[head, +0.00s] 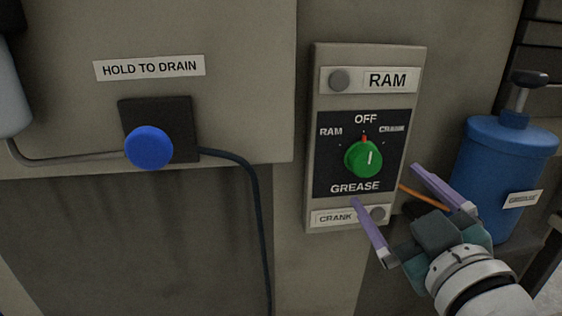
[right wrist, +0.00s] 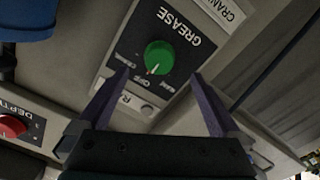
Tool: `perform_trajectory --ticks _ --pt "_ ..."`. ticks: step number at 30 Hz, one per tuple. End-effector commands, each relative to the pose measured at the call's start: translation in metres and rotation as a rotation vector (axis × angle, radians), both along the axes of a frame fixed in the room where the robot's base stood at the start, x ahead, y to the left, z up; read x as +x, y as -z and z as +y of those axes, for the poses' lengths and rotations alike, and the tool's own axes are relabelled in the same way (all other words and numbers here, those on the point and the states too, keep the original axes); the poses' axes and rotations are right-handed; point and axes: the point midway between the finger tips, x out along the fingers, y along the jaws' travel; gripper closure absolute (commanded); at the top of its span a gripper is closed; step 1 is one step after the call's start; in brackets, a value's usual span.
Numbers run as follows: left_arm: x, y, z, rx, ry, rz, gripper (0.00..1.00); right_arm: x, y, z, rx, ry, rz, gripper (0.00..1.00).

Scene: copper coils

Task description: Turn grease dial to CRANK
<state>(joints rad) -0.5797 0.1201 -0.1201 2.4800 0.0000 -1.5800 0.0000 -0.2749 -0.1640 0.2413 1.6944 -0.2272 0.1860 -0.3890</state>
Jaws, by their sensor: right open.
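The grease dial is a round green knob (head: 363,159) with a white pointer line, on a dark plate (head: 327,180) lettered OFF above, RAM upper left, CRANK upper right and GREASE below. Its pointer is up, at or close to OFF. In the right wrist view the knob (right wrist: 159,57) appears upside down, its white line towards OFF. My right gripper (head: 386,184) is open and empty, with purple fingers below and right of the knob in the head view. In the right wrist view the fingertips (right wrist: 161,77) point towards the knob, one on either side, apart from it.
Round grey buttons or lamps sit beside the RAM label (head: 388,81) and lower CRANK label (head: 335,218). A blue canister (head: 500,165) stands right of the panel. A blue knob (head: 149,147) under HOLD TO DRAIN is left. A red knob (right wrist: 13,126) shows in the right wrist view.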

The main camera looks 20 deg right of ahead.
Motion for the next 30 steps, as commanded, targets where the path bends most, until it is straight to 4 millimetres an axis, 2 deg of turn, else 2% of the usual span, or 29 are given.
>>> perform_trajectory --ticks 6,12,23,30 --pt "-0.001 0.012 0.0 0.0 0.0 0.002 0.5 0.043 0.001 -0.01 -0.001 -0.001 -0.003 0.0" --pt "-0.001 0.018 0.0 0.0 0.0 0.001 0.5 0.068 0.001 -0.017 0.0 -0.001 -0.001 0.0" --pt "0.0 0.019 0.0 0.0 0.0 0.001 0.5 0.075 0.0 -0.018 0.001 0.0 0.001 0.0" --pt "0.0 0.019 0.0 0.0 0.0 0.001 0.5 0.075 0.0 -0.018 0.001 0.0 0.001 0.25"
